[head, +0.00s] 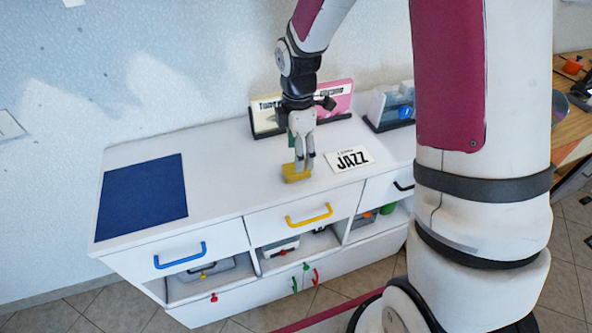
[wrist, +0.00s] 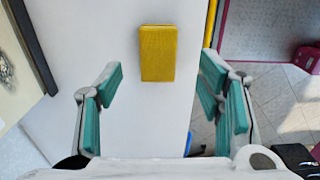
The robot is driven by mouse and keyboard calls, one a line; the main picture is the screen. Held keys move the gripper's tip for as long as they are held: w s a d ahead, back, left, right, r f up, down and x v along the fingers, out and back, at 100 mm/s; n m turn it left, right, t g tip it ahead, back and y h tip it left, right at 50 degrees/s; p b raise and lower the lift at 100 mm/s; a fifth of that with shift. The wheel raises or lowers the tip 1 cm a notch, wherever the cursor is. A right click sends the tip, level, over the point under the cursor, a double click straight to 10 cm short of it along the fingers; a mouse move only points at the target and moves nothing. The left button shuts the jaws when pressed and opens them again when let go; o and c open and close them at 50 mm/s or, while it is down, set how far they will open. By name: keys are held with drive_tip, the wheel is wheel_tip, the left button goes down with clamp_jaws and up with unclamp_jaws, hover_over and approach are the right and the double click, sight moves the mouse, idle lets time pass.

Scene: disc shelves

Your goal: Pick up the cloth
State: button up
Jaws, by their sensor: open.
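The cloth is a yellow rectangle (head: 296,173) lying on the white cabinet top near its front edge; it also shows in the wrist view (wrist: 157,53) at upper middle. My gripper (head: 304,160) is over the cabinet top, pointing down beside the cloth. In the wrist view the teal-padded fingers (wrist: 158,100) are wide apart and empty, with the cloth ahead between their lines. In the head view the fingers partly overlap the cloth. I cannot tell the exact height of the fingertips above it.
A JAZZ card (head: 350,158) lies just right of the cloth. Divider cards (head: 267,116) in a dark holder stand behind my gripper. A blue mat (head: 143,196) covers the left end of the white cabinet top (head: 225,170). The top between mat and cloth is clear. A yellow drawer handle (head: 309,217) protrudes below.

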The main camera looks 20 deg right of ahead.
sight(288, 170)
drive_tip(key=shift+w+a+f, duration=0.1)
drive_tip(key=shift+a+f, duration=0.05)
drive_tip(key=shift+f, duration=2.8)
drive_tip(key=shift+c, duration=0.2)
drive_tip(key=c, duration=1.1)
